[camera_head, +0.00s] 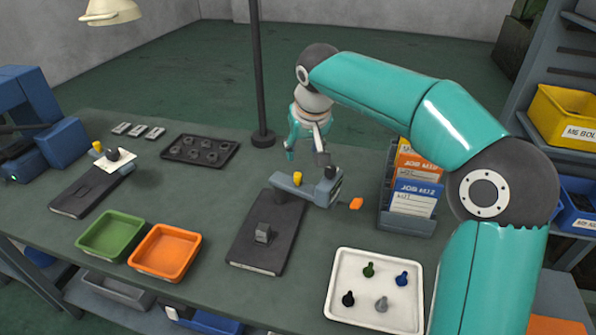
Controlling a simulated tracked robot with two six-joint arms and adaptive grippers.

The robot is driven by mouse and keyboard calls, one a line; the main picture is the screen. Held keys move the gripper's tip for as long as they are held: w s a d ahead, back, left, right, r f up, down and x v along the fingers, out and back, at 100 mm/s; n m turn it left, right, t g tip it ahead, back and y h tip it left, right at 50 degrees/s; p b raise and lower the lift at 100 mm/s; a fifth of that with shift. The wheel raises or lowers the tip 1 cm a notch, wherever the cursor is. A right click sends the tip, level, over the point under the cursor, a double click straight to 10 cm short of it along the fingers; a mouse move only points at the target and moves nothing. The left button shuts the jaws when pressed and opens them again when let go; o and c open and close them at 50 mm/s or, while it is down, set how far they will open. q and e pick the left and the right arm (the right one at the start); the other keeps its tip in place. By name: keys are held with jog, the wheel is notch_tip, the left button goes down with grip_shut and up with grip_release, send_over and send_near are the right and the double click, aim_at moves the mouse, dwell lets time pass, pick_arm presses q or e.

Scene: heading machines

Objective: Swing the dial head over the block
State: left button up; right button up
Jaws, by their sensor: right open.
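A grey-blue dial head (310,188) with a yellow knob (297,178) and a dark knob (330,173) sits at the back end of a dark base plate (273,215). The head points off to the right, clear of the small grey block (263,233) on the front half of the plate. My right gripper (306,154) is open and empty, reaching down just above and behind the dial head. I cannot tell whether a fingertip touches the head. My left gripper is not in view.
A similar device with a white card (106,160) stands at left. Green (111,215) and orange (165,230) trays lie left of the plate. A white tray (345,262) with several coloured pegs, a card rack (407,222) and an orange piece (356,204) are at right. A dark post (258,80) rises behind.

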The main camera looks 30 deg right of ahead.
aim_at(299, 174)
jog(key=x, duration=1.1)
jog(key=shift+a+p, duration=0.1)
jog(key=shift+p, duration=0.3)
grip_shut()
jog(key=shift+r, duration=0.1)
